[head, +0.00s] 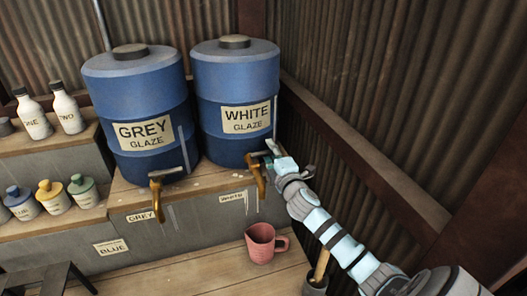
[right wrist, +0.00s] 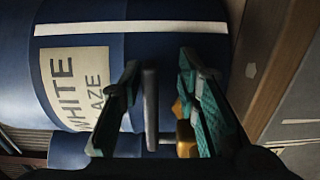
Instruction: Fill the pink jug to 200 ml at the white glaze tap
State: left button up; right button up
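The white glaze barrel (head: 235,80) stands on the upper shelf, with a brass tap (head: 259,178) at its foot. The pink jug (head: 261,246) stands upright on the lower bench, below the tap's spout in the picture, its handle to the right. I make out no level in it and no clear stream. My right gripper (head: 272,160) is at the tap's grey lever (head: 273,147). In the right wrist view its fingers (right wrist: 157,105) are open on either side of the lever (right wrist: 150,108), which lies close to the left finger. My left gripper is out of view.
The grey glaze barrel (head: 136,105) with its own brass tap (head: 160,178) stands to the left. White bottles (head: 67,110) and small capped jars (head: 53,197) are further left. A dark pot with a wooden handle (head: 321,266) stands right of the jug. A corrugated wall closes the right.

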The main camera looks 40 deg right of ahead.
jog(key=shift+s+a+r, duration=0.2)
jog(key=shift+s+r, duration=0.35)
jog(key=shift+s, duration=0.35)
jog(key=c, duration=0.4)
jog(key=shift+w, duration=0.1)
grip_shut()
jog(key=shift+w+f, duration=0.15)
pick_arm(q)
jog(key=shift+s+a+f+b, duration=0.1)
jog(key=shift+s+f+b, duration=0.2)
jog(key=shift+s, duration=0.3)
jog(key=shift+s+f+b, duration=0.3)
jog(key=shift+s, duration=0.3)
pick_arm(e)
jog(key=m+g+h, duration=0.1)
jog(key=h, duration=0.1)
jog(key=s+m+g+h, duration=0.1)
jog(key=a+m+h, duration=0.1)
jog(key=m+h, duration=0.1)
jog(key=shift+s+g+h, duration=0.3)
jog(key=shift+s+g, duration=0.05)
jog(key=shift+g, duration=0.05)
